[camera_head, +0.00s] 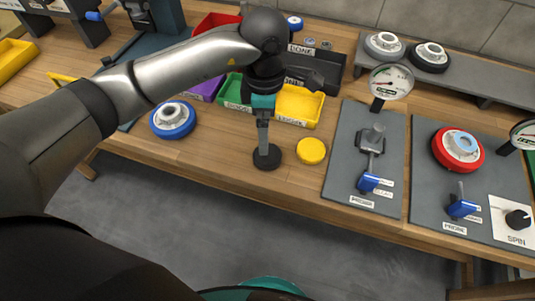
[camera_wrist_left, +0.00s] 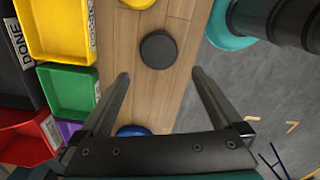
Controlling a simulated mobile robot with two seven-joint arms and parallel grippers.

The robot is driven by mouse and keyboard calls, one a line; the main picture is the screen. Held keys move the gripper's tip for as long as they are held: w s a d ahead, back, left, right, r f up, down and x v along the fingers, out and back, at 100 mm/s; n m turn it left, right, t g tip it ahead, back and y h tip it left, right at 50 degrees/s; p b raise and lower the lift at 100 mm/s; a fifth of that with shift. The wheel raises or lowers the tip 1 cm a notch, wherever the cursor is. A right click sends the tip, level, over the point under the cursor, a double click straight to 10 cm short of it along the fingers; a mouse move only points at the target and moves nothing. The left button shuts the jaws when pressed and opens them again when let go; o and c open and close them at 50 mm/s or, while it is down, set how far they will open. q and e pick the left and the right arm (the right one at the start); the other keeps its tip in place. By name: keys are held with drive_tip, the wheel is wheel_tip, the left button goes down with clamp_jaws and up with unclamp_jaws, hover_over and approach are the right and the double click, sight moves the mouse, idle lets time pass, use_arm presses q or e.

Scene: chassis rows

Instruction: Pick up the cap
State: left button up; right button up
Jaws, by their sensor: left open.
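Two round caps lie flat on the wooden bench, one black (camera_head: 267,158) and one yellow (camera_head: 311,151); I cannot tell which one the task means. The yellow one lies just right of the black one in the head view. My left gripper (camera_head: 263,146) points down over the black cap, its fingers open and empty. In the left wrist view the black cap (camera_wrist_left: 158,49) shows just beyond the open fingertips (camera_wrist_left: 160,74), with the yellow cap (camera_wrist_left: 137,3) cut off at the top edge. My right gripper is not in view.
A blue-rimmed wheel (camera_head: 172,119) lies left of the gripper. Yellow (camera_head: 299,106), green (camera_head: 236,106) and purple bins stand behind. A grey fixture panel (camera_head: 345,175) with a dial gauge (camera_head: 391,82) stands to the right. The bench's front edge is close to the black cap.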

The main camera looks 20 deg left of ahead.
use_arm(q)
wheel_tip(320, 180, down, 9)
drive_tip(key=shift+w+d+f+b, duration=0.1)
drive_tip(key=shift+d+b, duration=0.05)
drive_tip(key=shift+b, duration=0.55)
drive_tip(key=shift+c, duration=0.2)
drive_tip(key=c, duration=1)
